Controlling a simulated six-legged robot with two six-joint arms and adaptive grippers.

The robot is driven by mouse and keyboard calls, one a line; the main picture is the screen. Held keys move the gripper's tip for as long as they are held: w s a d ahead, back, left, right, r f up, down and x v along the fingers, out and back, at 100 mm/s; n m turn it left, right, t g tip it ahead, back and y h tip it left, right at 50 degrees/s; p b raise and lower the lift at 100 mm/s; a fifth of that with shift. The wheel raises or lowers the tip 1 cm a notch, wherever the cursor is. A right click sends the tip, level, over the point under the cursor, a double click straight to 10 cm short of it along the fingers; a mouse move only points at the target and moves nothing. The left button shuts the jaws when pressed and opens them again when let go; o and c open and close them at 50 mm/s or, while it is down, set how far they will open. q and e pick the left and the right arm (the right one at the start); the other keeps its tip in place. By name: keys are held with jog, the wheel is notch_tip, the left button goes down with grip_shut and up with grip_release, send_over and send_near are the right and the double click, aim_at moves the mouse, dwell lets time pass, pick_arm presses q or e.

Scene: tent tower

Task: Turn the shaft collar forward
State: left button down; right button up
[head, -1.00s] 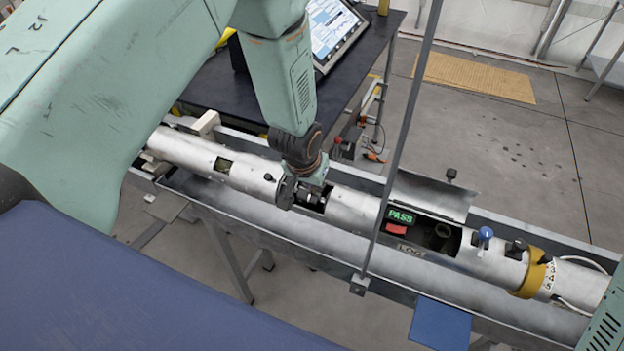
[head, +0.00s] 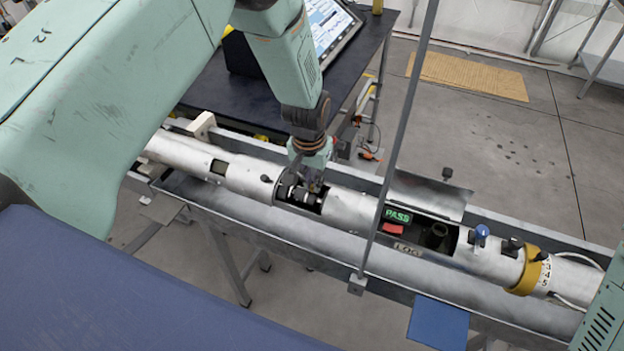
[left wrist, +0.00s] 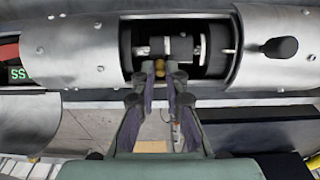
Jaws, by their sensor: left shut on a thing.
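A silver tube (head: 352,208) lies along a grey trough, with a cut-out window showing a shaft inside. My left gripper (head: 311,186) reaches down to the window's far edge. In the left wrist view its fingertips (left wrist: 160,70) are close together on a small brass-coloured piece at the collar. The fingertips partly hide this contact. My right gripper is out of view.
A green PASS display (head: 398,215) and an open hatch with a raised lid (head: 428,194) lie right along the tube. A blue knob (head: 482,231) and yellow ring (head: 528,271) are farther right. A thin vertical post (head: 401,125) stands in front of the tube.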

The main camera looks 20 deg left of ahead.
aim_at(310, 197)
pick_arm(q)
jog(key=c, duration=1.4)
grip_release()
jog(key=shift+r, duration=0.1)
jog(key=r, duration=0.4)
jog(key=s+r, duration=0.1)
jog(key=r, duration=0.6)
jog(key=shift+s+r, duration=0.15)
jog(key=shift+r, duration=0.2)
jog(key=shift+s, duration=0.1)
